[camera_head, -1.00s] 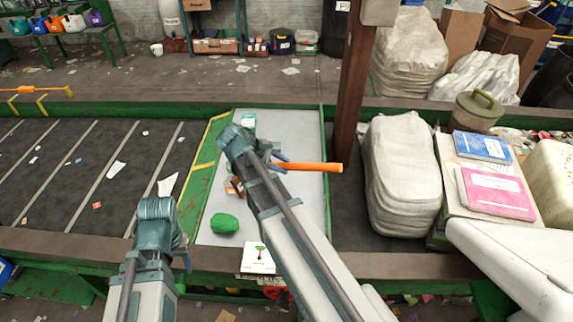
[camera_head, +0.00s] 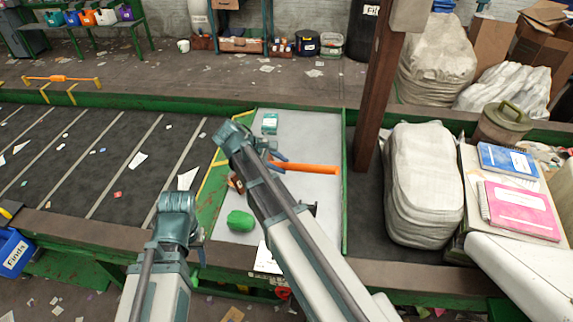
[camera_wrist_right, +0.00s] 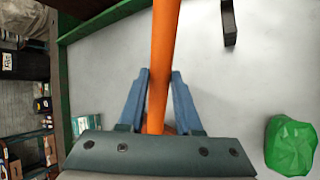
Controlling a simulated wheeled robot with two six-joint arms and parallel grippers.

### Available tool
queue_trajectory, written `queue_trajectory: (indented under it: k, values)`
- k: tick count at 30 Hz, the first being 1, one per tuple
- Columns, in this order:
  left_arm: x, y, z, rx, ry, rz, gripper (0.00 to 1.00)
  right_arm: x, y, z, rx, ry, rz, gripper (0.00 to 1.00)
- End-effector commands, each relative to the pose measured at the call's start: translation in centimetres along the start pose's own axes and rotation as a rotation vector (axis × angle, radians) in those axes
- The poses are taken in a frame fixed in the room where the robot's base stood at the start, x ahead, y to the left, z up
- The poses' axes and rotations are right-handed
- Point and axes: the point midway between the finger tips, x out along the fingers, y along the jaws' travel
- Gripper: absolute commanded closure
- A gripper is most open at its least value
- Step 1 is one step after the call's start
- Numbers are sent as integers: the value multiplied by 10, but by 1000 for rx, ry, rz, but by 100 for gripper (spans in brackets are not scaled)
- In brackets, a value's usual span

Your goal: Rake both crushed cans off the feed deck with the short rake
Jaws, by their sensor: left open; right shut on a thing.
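My right gripper (camera_head: 262,152) is shut on the orange handle (camera_head: 312,168), which lies across the grey feed deck (camera_head: 325,225) and points right. In the right wrist view the handle (camera_wrist_right: 164,60) passes between the blue fingers (camera_wrist_right: 157,100); the rake's head is not clearly seen. A green crumpled lump (camera_head: 240,221), likely one can, lies on the deck's near left; it also shows in the right wrist view (camera_wrist_right: 290,146). A small brown-orange item (camera_head: 236,183), which I cannot identify, is partly hidden by my right arm. My left gripper (camera_head: 177,205) is open, empty, left of the deck.
A teal-and-white item (camera_head: 270,123) lies at the deck's far end. A small dark piece (camera_head: 311,208) stands right of my right arm. A brown post (camera_head: 378,90) and a white sack (camera_head: 424,185) flank the deck's right. The striped belt (camera_head: 80,165) holds paper scraps.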

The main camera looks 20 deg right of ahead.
Motion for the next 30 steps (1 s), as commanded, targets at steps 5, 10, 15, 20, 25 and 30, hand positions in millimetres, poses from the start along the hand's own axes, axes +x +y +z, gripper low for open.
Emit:
queue_trajectory:
  k: [5, 10, 15, 20, 25, 30]
  values:
    - [0, 0, 0, 0, 0, 0, 50, -7, -1, -11, 0, 1, 1, 100]
    - [0, 0, 0, 0, 0, 0, 50, -13, -3, -20, 0, 1, 2, 100]
    - [0, 0, 0, 0, 0, 0, 50, -19, -4, -29, 0, 0, 1, 100]
    - [0, 0, 0, 0, 0, 0, 50, -25, -6, -38, 1, 1, 1, 100]
    - [0, 0, 0, 0, 0, 0, 50, -31, -7, -47, 0, 1, 2, 100]
    - [0, 0, 0, 0, 0, 0, 50, -37, -9, -56, 0, 1, 1, 100]
